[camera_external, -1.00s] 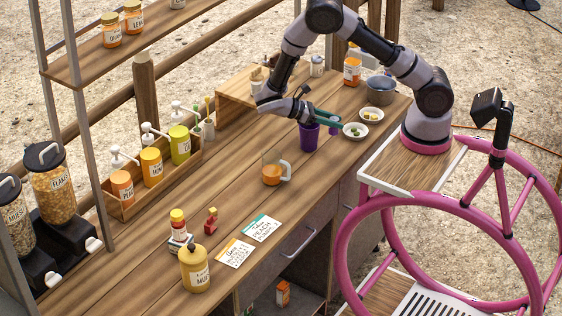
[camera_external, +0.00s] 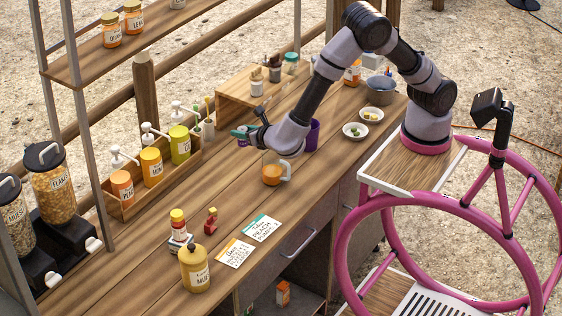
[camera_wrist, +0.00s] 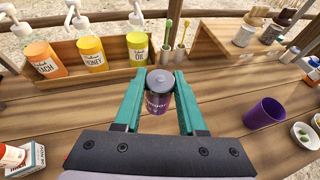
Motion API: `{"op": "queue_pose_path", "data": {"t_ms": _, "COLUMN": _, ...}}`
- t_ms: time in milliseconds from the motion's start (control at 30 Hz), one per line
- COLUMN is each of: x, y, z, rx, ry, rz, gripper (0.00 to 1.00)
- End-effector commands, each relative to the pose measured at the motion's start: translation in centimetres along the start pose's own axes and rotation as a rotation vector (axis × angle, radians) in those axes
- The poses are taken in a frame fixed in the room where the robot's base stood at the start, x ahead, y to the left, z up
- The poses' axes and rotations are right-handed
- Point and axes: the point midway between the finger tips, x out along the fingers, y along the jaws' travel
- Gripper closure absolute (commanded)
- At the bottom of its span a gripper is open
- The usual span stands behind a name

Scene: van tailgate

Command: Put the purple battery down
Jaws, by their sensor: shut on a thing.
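The purple battery (camera_wrist: 158,103) is a short cylinder with a grey top and a printed label. It is upright between the teal fingers of my gripper (camera_wrist: 159,98), which is shut on it. In the external view my gripper (camera_external: 243,133) is over the wooden counter (camera_external: 214,222), to the right of the pump-bottle rack. A little of the battery's purple side shows below the fingers there. I cannot tell whether its base touches the counter.
The rack of pump bottles (camera_wrist: 92,54) and a cup with brushes (camera_wrist: 174,54) stand just beyond the battery. A purple cup (camera_wrist: 264,113) stands to the right. Bare counter lies around the battery.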

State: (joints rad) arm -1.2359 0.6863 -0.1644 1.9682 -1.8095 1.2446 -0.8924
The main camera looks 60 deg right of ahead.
Motion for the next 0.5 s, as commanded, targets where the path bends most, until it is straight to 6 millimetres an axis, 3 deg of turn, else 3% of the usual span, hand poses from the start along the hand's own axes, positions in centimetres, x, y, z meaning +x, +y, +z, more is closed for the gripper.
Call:
{"op": "queue_pose_path", "data": {"t_ms": 167, "x": -1.9, "y": 2.9, "z": 0.2, "rx": -0.040, "ry": -0.001, "rz": 0.105, "gripper": 1.00}}
{"op": "queue_pose_path", "data": {"t_ms": 500, "x": 1.1, "y": 2.5, "z": -6.4, "rx": -0.043, "ry": 0.000, "rz": 0.093, "gripper": 1.00}}
